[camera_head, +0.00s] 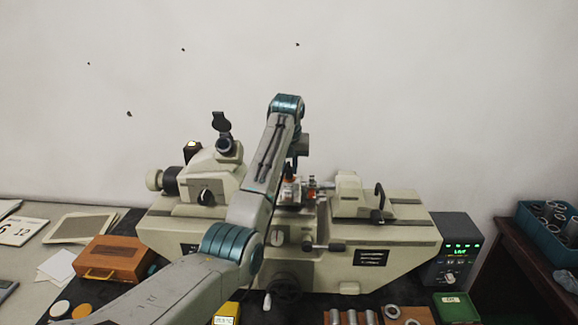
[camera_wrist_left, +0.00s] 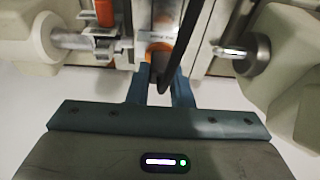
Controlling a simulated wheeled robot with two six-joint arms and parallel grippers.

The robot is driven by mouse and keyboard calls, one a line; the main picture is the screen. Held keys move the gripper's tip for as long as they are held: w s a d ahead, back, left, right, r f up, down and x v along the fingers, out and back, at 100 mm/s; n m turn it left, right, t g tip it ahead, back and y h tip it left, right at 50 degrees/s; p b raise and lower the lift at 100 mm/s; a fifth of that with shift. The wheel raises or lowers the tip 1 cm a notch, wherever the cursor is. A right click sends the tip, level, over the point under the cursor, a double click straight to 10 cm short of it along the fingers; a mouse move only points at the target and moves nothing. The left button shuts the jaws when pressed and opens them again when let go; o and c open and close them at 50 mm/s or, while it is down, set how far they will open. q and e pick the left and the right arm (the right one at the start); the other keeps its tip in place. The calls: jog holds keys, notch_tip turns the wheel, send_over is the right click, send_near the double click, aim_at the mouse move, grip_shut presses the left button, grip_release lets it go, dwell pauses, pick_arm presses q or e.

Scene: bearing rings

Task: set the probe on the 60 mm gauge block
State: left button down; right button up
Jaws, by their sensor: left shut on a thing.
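My left gripper (camera_wrist_left: 160,92) shows its two blue fingers in the left wrist view, pointing at the middle of the measuring machine. It is shut on a dark piece with an orange band (camera_wrist_left: 158,48), which I take to be the probe. A black cable-like strip runs up past it and hides part of it. A pale metal piece with small print (camera_wrist_left: 157,33) lies just beyond; I cannot read a size, so I cannot tell whether it is the 60 mm gauge block or whether the probe touches it. My right gripper is not in view.
The beige measuring machine (camera_head: 372,236) fills the middle of the bench. An orange case (camera_head: 113,258) lies at left, a display box (camera_head: 456,251) at right. Rings and cylinders (camera_head: 393,311) lie in front.

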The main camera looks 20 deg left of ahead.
pick_arm(q)
jog(key=shift+f, duration=0.3)
dwell(0.7)
jog(key=c, duration=1.2)
grip_release()
jog(key=shift+r, duration=4.25)
jog(key=shift+f, duration=0.15)
